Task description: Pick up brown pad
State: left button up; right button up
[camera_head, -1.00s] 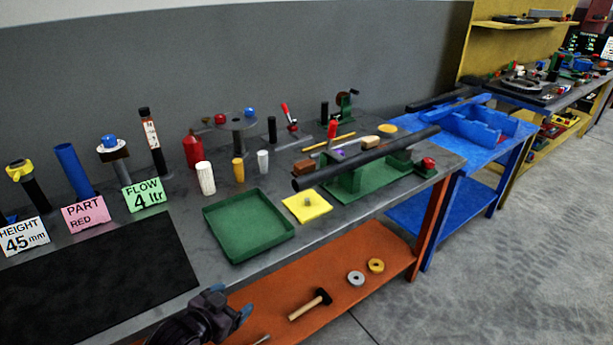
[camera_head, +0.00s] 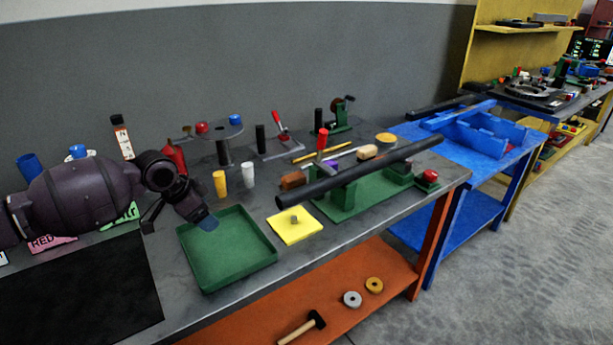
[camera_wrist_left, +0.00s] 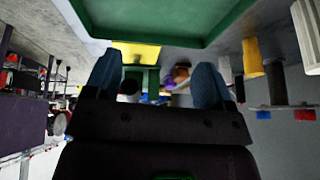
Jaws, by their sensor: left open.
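The brown pad (camera_head: 293,180) is a small reddish-brown block on the grey bench, at the left end of the long black bar (camera_head: 360,172). My left gripper (camera_head: 180,220) is open and empty, with blue fingertips. It is above the bench at the left edge of the green tray (camera_head: 228,250), well to the left of the pad and apart from it. In the left wrist view the open fingers (camera_wrist_left: 157,77) frame a green fixture and small blurred items beyond. I cannot tell the pad for sure there. My right gripper is not in view.
Yellow (camera_head: 220,184) and white (camera_head: 248,175) cylinders stand behind the tray. A red-handled clamp (camera_head: 279,125) stands farther back. The black mat (camera_head: 80,295) is bare.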

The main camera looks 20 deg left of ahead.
aim_at(293, 181)
jog(key=i+l, duration=0.15)
jog(key=i, duration=0.2)
jog(key=i+l, duration=0.2)
jog(key=i, duration=0.15)
jog(key=i+l, duration=0.15)
jog(key=i, duration=0.2)
